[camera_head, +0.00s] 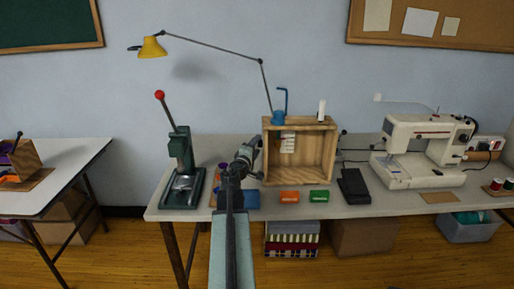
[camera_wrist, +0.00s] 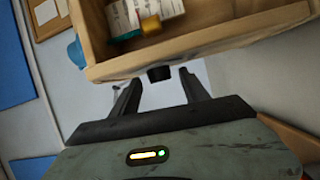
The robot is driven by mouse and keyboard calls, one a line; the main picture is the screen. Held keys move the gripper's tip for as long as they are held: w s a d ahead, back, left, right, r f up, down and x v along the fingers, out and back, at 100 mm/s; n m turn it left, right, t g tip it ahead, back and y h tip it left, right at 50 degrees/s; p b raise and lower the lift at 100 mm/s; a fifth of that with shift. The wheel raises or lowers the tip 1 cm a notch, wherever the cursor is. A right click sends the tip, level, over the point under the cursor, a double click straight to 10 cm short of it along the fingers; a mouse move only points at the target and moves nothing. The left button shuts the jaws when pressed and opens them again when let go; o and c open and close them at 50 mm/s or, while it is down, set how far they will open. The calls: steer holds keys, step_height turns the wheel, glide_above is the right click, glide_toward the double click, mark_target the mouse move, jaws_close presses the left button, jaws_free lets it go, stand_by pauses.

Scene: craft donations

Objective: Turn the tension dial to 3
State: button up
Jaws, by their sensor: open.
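The cream sewing machine (camera_head: 432,150) stands at the right of the long table, with a red stripe on top. No numbered dial can be read on it at this size. My gripper (camera_head: 249,150) is at the left side of the open wooden box (camera_head: 327,171), far from the machine. In the wrist view my gripper (camera_wrist: 158,78) is open, its two dark fingers pointing at the box edge (camera_wrist: 200,40). A small black knob (camera_wrist: 160,73) lies between the fingertips, at the box's outer side. I cannot tell whether they touch it, and no marks show on it.
A green press (camera_head: 181,175) with a red-balled lever stands left of my arm. A yellow lamp (camera_head: 152,47) reaches overhead.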

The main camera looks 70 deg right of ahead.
jaws_close()
steer(key=h+b, duration=0.1)
steer(key=b, duration=0.2)
steer(key=m+h+b, duration=0.1)
steer(key=b, duration=0.2)
steer(key=f+m+h+b, duration=0.1)
steer(key=h+b, duration=0.1)
steer(key=b, duration=0.1)
steer(key=shift+g, duration=0.4)
steer(key=shift+d, duration=0.1)
jaws_free()
steer(key=b+v, duration=0.3)
steer(key=v, duration=0.4)
steer(key=shift+a+f, duration=0.2)
steer(key=shift+a, duration=0.15)
